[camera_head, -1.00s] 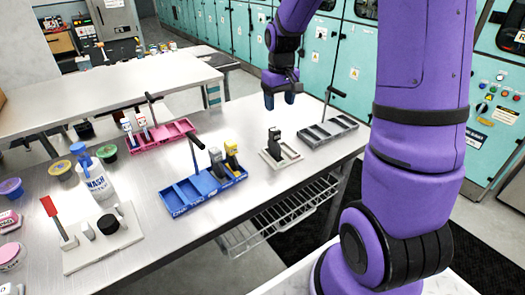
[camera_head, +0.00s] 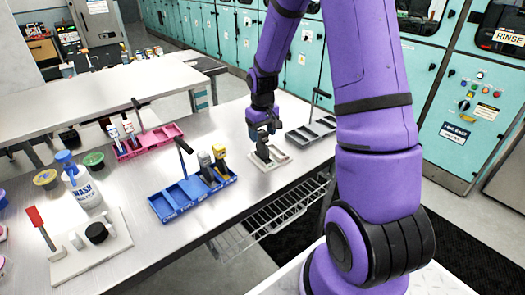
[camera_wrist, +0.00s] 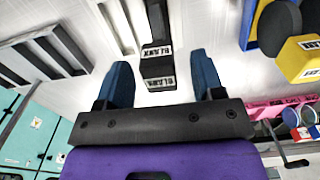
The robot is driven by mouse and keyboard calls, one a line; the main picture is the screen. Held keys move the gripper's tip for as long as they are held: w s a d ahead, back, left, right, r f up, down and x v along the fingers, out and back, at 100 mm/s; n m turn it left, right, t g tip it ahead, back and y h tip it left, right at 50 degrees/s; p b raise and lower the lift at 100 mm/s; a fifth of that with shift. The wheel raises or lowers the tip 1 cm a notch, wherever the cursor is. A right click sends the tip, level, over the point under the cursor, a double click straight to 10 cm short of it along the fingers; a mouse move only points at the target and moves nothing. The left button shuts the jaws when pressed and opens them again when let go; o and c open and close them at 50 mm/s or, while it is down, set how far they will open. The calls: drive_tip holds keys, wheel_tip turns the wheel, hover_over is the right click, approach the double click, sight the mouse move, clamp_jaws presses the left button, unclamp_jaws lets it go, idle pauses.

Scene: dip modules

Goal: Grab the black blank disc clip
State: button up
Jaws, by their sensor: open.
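The black blank disc clip (camera_wrist: 158,68) stands upright in the small pale tray (camera_head: 283,157). In the wrist view its white labels read BLANK, and it lies between my two blue fingertips with a gap on each side. My gripper (camera_head: 262,133) is open, above the clip in the head view, and the fingers (camera_wrist: 162,78) show spread in the wrist view. In the head view the clip's dark lower part (camera_head: 263,153) shows just below the fingers; its top is largely hidden by them.
A blue rack (camera_head: 168,208) holding a grey and a yellow clip (camera_head: 219,157) stands left of the pale tray. A grey rack (camera_head: 297,138) is close on the right. A pink rack (camera_head: 127,153) sits farther back left. The front table edge is near.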

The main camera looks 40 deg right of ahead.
sight(263, 146)
drive_tip(key=shift+f, duration=1.2)
clamp_jaws()
drive_tip(key=shift+r, duration=0.15)
